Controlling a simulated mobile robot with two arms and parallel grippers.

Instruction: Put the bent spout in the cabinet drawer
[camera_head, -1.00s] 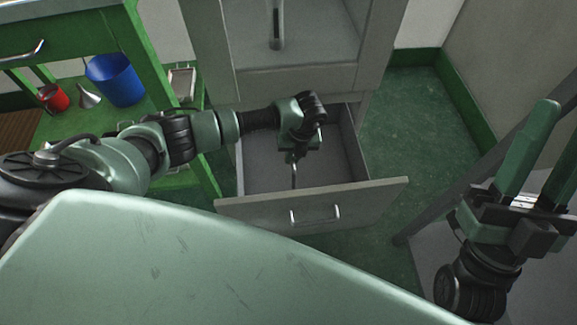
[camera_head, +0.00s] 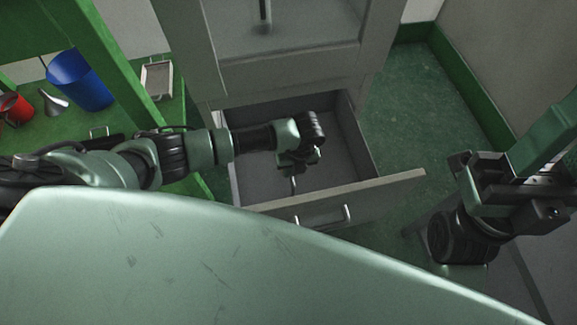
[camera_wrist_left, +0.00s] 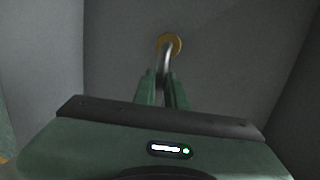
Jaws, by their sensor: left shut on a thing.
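The bent spout (camera_wrist_left: 166,54) is a curved metal tube with a brass-coloured round end. In the left wrist view it sits between the fingertips of my left gripper (camera_wrist_left: 162,82), which is shut on it. In the head view my left gripper (camera_head: 297,165) points down inside the open cabinet drawer (camera_head: 255,187), with the thin spout (camera_head: 293,186) below it. I cannot tell whether the spout touches the drawer floor. My right gripper (camera_head: 556,150) is at the right edge, open and empty, its fingers partly cut off.
The grey cabinet (camera_head: 290,72) stands behind the drawer, with a metal part (camera_head: 265,15) in its upper bay. A green shelf at left holds a blue bucket (camera_head: 80,82), a funnel (camera_head: 53,103), a red container (camera_head: 14,108) and a metal tray (camera_head: 157,80). Green floor is free at right.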

